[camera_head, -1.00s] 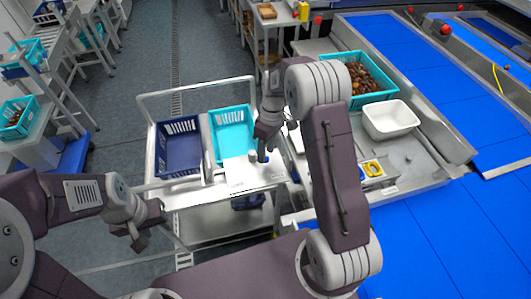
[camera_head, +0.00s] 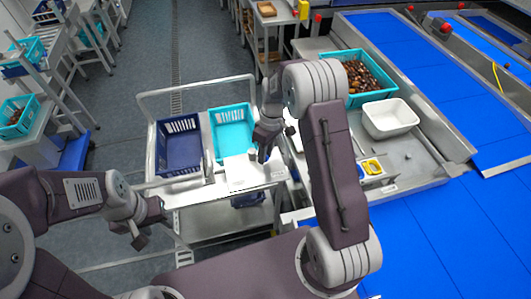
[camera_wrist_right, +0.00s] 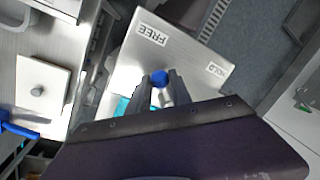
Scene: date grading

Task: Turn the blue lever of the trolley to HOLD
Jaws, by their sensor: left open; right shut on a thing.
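The trolley (camera_head: 226,215) stands in front of me, with a pale plate (camera_head: 245,176) on its near right part. In the right wrist view this plate bears a FREE label (camera_wrist_right: 151,34) and a HOLD label (camera_wrist_right: 213,74). The lever's round blue knob (camera_wrist_right: 159,77) shows between the fingertips of my right gripper (camera_wrist_right: 161,80), which is shut on it. The rest of the lever is hidden, so I cannot tell exactly which label it points to. In the head view my right gripper (camera_head: 259,154) is over the plate. My left gripper (camera_head: 140,233) is open and empty, left of the trolley's near edge.
A dark blue crate (camera_head: 179,148) and a turquoise crate (camera_head: 232,132) sit on the trolley. To the right, a metal bench holds a white tub (camera_head: 390,119) and a turquoise crate of dates (camera_head: 376,97). Grey floor is clear left of the trolley.

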